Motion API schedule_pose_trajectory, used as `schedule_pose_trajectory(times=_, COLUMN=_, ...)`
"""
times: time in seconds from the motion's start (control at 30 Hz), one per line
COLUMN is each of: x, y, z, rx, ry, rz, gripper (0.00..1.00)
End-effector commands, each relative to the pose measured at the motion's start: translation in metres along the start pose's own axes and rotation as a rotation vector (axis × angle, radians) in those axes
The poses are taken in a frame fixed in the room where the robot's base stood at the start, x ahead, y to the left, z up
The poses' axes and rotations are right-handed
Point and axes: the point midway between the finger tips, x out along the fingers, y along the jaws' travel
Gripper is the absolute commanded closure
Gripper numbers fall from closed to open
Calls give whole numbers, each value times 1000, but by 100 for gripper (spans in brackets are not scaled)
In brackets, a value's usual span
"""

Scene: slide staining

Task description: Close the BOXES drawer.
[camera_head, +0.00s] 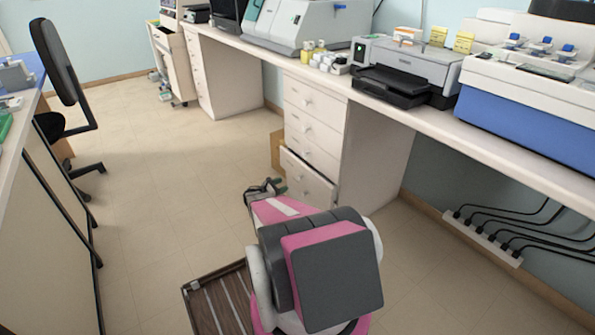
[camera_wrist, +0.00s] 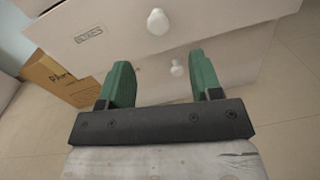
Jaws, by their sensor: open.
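The BOXES drawer (camera_wrist: 110,28) is pale, with a framed label and a round white knob (camera_wrist: 158,22) on its front. In the head view the drawer (camera_head: 308,178) sticks out from the lower part of the white cabinet (camera_head: 375,150). My gripper (camera_wrist: 160,80) is open and empty, its two green fingers spread apart and pointing toward the cabinet, low beneath the BOXES knob in the picture. In the head view my gripper (camera_head: 268,187) is just in front and left of the drawer. Whether a finger touches the drawer I cannot tell.
Another white knob (camera_wrist: 177,69) shows on the front below. A cardboard box (camera_wrist: 62,80) stands on the floor left of the cabinet. A black chair (camera_head: 60,80) stands farther left. The floor (camera_head: 160,170) between is clear. A printer (camera_head: 405,72) sits on the counter.

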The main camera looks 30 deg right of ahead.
Motion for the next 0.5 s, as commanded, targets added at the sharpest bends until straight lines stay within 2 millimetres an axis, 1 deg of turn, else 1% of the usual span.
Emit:
schedule_pose_trajectory(times=0.03, x=-3, y=-4, z=0, rx=2, ry=0, rz=0, gripper=41)
schedule_pose_trajectory(times=0.1, x=-4, y=-6, z=0, rx=4, ry=-1, rz=0, gripper=41)
schedule_pose_trajectory(times=0.23, x=5, y=-6, z=-1, rx=5, ry=-1, rz=-1, gripper=41)
schedule_pose_trajectory(times=0.37, x=24, y=-6, z=-1, rx=5, ry=-2, rz=-2, gripper=41)
schedule_pose_trajectory(times=0.5, x=50, y=-6, z=-1, rx=5, ry=-2, rz=-3, gripper=41)
